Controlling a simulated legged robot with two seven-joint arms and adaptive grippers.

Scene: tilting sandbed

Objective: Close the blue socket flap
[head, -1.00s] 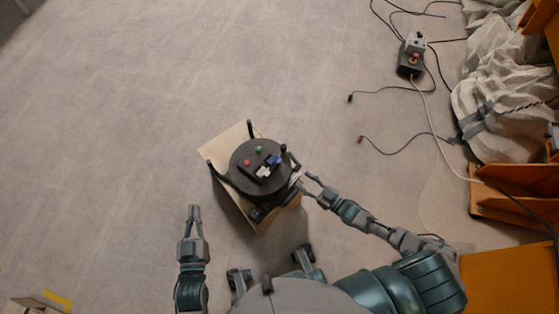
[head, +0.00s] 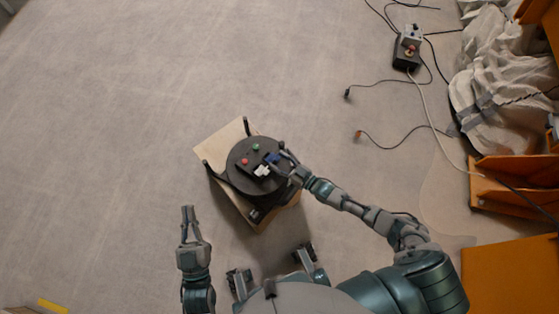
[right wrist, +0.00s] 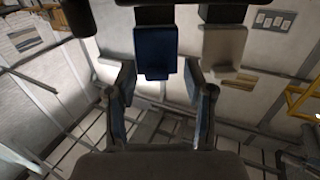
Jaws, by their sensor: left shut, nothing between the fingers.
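The blue socket flap (head: 272,157) is on the round black board (head: 241,177), beside a white flap (head: 262,171). In the right wrist view the blue flap (right wrist: 155,48) hangs out from a dark socket, with the white flap (right wrist: 222,45) to its right. My right gripper (head: 284,155) is at the board's right side, close to the blue flap. In the right wrist view its fingers (right wrist: 159,66) are apart, one on each side of the flap's lower end; contact is unclear. My left gripper (head: 188,209) is shut and empty, left of the board.
A red button (head: 245,161) and a green button (head: 255,147) are on the board. The board stands on a wooden box (head: 214,143) with black posts around it. Cables and a small control box (head: 407,52) lie at the upper right.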

